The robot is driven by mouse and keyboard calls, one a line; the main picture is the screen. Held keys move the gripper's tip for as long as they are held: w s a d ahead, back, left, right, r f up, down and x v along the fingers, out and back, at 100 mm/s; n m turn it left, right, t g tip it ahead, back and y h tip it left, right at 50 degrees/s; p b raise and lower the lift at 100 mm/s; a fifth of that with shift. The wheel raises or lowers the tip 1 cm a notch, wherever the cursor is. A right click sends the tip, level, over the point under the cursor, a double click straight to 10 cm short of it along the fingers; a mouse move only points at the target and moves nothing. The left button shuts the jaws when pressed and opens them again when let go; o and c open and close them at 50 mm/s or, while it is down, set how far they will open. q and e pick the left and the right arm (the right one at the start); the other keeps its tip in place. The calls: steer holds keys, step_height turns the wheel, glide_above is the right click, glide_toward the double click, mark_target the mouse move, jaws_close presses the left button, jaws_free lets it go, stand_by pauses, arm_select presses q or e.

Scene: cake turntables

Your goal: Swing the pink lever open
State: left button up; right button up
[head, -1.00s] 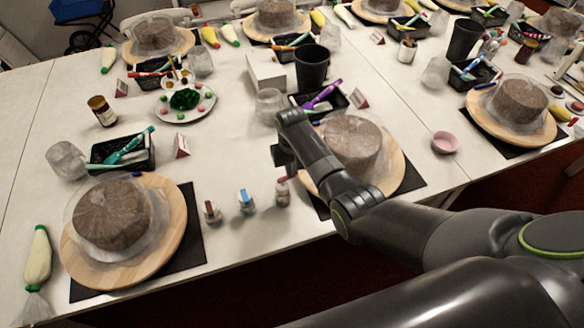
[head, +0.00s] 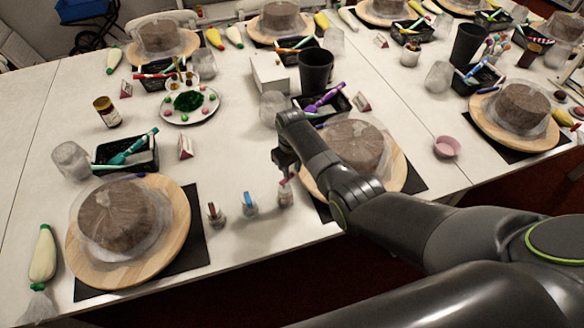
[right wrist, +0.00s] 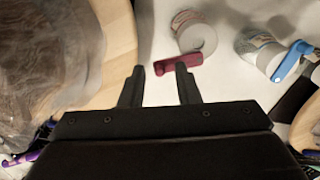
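The pink lever (right wrist: 172,65) sits on top of a small pale bottle (right wrist: 194,36) and sticks out to the left in the right wrist view. In the head view the pink-topped bottle (head: 285,195) is the rightmost of three near the table's front edge. My right gripper (head: 284,170) is just above it. In the right wrist view its two fingers (right wrist: 159,70) are apart. The lever's free end lies between the fingertips, with the right tip overlapping the lever; I cannot tell whether they touch. My left gripper is not in view.
A blue-levered bottle (head: 249,206) and a brown-red-topped one (head: 216,216) stand to the left. A wrapped cake on a wooden turntable (head: 397,170) is close to the right. Another turntable (head: 176,246) is at the left.

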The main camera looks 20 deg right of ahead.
steer(key=shift+r, duration=0.15)
step_height(320, 180, up, 17)
stand_by(0.7)
steer(key=shift+a, duration=0.1)
